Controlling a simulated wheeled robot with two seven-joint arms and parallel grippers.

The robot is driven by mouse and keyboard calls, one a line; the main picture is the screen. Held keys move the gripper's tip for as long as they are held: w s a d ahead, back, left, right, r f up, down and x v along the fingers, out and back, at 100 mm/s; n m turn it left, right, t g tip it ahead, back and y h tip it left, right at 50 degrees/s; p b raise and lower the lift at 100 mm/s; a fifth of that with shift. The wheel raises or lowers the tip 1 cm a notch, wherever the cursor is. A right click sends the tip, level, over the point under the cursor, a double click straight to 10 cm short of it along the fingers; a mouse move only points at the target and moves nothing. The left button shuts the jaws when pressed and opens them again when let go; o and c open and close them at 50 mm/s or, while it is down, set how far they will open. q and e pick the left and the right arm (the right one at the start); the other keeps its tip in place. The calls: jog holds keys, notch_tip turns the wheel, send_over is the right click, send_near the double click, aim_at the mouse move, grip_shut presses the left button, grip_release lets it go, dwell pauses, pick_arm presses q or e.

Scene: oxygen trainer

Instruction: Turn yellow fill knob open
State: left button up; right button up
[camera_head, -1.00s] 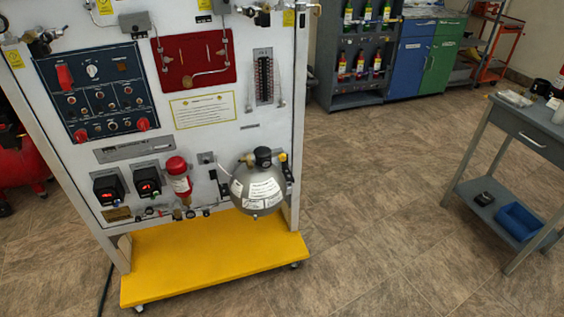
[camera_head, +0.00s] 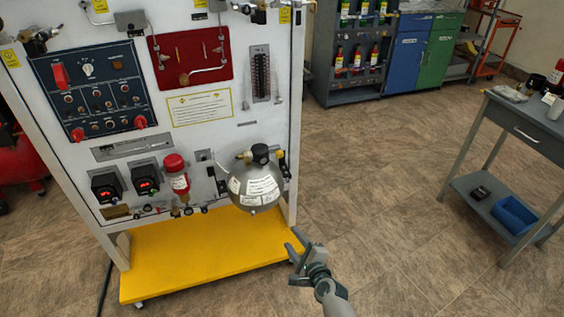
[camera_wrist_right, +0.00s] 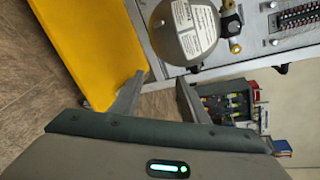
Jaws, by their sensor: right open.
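The trainer panel (camera_head: 225,140) stands upright at the left of the head view. A round grey tank (camera_head: 257,193) with white labels is mounted low on its right side. A small yellow knob (camera_head: 281,154) shows at the tank's upper right; its turn position is too small to tell. My right gripper (camera_head: 293,245) is open and empty, below and right of the tank, clear of it and near the yellow base's right end. In the right wrist view, the tank (camera_wrist_right: 186,30) lies beyond the open fingers (camera_wrist_right: 161,79). My left gripper is not in view.
The yellow base (camera_head: 200,262) juts out below the panel. A red cylinder (camera_head: 177,175) and two red-lit displays sit left of the tank. A grey table (camera_head: 530,125) stands at the right. The floor between is clear.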

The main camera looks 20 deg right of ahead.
aim_at(280, 155)
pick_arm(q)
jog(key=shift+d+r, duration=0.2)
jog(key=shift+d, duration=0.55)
pick_arm(e)
jog(key=w+d+r+m+t, duration=0.1)
jog(key=w+r+m, duration=0.1)
jog(key=r, duration=0.3)
jog(key=w+d+r+m+t, duration=0.1)
jog(key=w+r+m, duration=0.1)
jog(key=r+m, duration=0.2)
jog(key=w+d+r+m+t+h, duration=0.1)
jog(key=w+d+r+m, duration=0.1)
jog(key=r, duration=0.4)
jog(key=shift+w+m, duration=0.25)
jog(key=shift+m, duration=0.65)
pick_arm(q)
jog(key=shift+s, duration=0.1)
